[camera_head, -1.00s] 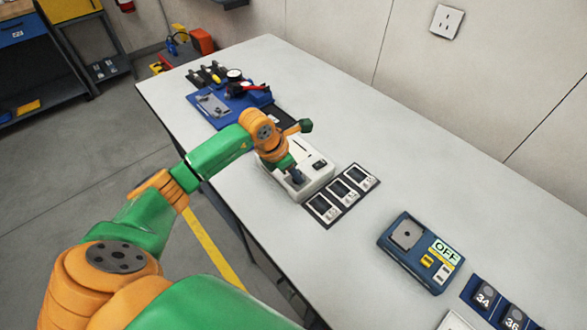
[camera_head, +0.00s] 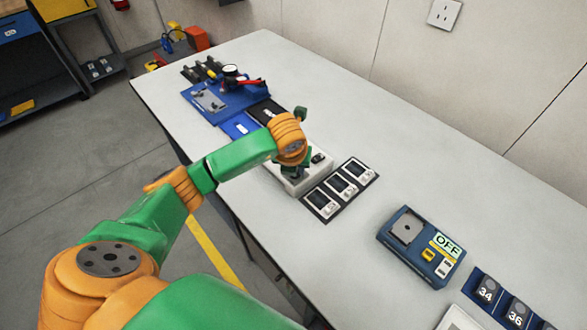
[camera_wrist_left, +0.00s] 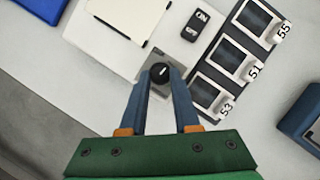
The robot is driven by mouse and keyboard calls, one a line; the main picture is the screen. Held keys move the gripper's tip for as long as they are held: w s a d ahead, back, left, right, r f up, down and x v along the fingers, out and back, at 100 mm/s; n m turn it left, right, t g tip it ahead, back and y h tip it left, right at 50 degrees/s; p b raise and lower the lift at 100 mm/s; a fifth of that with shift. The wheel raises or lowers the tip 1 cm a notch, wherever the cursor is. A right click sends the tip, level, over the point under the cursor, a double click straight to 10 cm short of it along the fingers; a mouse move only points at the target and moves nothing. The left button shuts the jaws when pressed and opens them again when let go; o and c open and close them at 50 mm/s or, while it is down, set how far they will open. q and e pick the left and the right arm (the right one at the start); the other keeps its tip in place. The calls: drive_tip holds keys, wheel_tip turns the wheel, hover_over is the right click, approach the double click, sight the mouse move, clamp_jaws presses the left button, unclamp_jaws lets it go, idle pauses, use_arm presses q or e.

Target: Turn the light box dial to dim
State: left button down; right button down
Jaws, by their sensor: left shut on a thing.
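The light box (camera_head: 321,174) is a white box on the table, mostly hidden behind my left arm in the head view. In the left wrist view, the light box (camera_wrist_left: 108,52) shows a pale panel, an ON/OFF switch (camera_wrist_left: 197,25) and a black round dial (camera_wrist_left: 159,72) with a white pointer mark, on a grey plate. My left gripper (camera_wrist_left: 160,74) is shut on the dial, one blue-grey fingertip on each side. In the head view the left gripper (camera_head: 291,174) points down at the box. The dial's markings cannot be read. My right gripper is not in view.
Beside the box is a black tray with several framed tiles (camera_head: 340,188), numbered 53, 51 and 55. Further right is a blue device reading OFF (camera_head: 421,246). A blue fixture with tools (camera_head: 226,98) stands at the far left. The table's right-hand back is clear.

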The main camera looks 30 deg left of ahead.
use_arm(q)
drive_tip(key=shift+w+n, duration=0.1)
drive_tip(key=shift+n, duration=0.5)
drive_tip(key=shift+y, duration=0.3)
drive_tip(key=c, duration=0.6)
unclamp_jaws()
drive_tip(key=shift+c, duration=0.2)
drive_tip(key=shift+b, duration=0.3)
drive_tip(key=b+v, duration=0.1)
drive_tip(key=v, duration=0.6)
drive_tip(key=shift+w, duration=0.1)
